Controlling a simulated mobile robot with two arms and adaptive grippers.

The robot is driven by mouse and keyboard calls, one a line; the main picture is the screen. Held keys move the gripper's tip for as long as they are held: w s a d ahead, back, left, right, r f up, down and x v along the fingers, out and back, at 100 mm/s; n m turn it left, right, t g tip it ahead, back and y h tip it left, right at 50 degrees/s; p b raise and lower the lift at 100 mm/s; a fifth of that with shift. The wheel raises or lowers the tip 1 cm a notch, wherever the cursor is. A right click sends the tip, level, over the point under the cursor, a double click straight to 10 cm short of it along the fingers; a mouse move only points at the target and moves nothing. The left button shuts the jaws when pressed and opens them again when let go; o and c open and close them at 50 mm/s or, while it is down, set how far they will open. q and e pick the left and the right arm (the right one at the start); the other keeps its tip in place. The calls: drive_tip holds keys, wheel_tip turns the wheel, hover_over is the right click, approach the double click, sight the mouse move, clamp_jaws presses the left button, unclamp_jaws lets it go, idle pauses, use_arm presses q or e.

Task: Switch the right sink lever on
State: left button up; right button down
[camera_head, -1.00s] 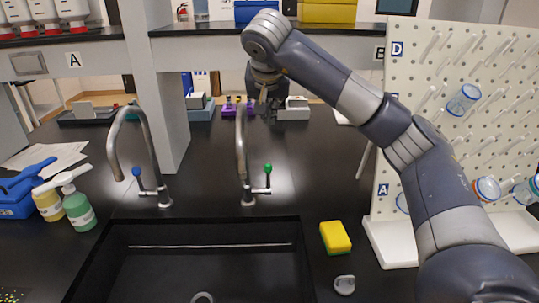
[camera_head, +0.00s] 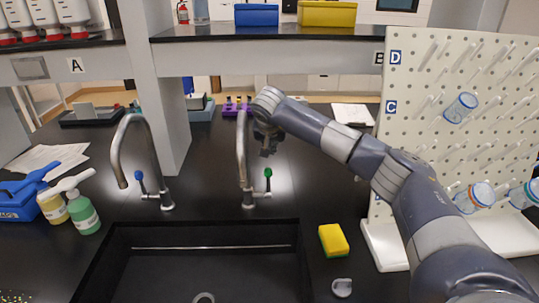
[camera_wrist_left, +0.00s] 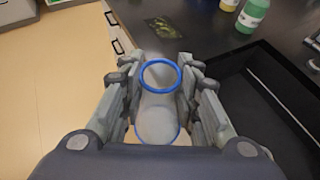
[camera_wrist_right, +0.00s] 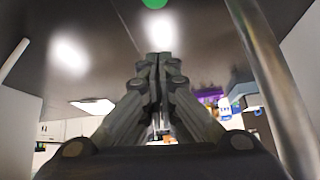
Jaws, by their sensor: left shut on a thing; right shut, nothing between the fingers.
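The right tap (camera_head: 242,155) stands behind the sink, with its green-tipped lever (camera_head: 267,180) upright on its right side. My right gripper (camera_head: 267,146) is just above the green tip, beside the tap's pipe; I cannot tell if they touch. In the right wrist view the right gripper (camera_wrist_right: 160,60) is shut and empty. The green tip (camera_wrist_right: 154,3) shows at the top edge, and the tap pipe (camera_wrist_right: 270,85) at the right. My left gripper (camera_wrist_left: 160,85) is shut on a clear, blue-rimmed container (camera_wrist_left: 158,112), outside the head view.
The left tap (camera_head: 143,165) has a blue-tipped lever. A yellow sponge (camera_head: 334,240) and a grey stopper (camera_head: 342,288) lie right of the sink (camera_head: 205,222). A white peg board (camera_head: 400,150) stands at the right, and a shelf (camera_head: 270,32) crosses behind.

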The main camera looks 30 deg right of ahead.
drive_tip(key=f, duration=0.1)
drive_tip(key=s+a+f+p, duration=0.1)
drive_tip(key=f+p, duration=0.1)
drive_tip(key=shift+s+a+f, duration=0.2)
drive_tip(key=shift+s+f, duration=0.05)
drive_tip(key=shift+f, duration=0.05)
idle(0.3)
drive_tip(key=shift+d, duration=0.1)
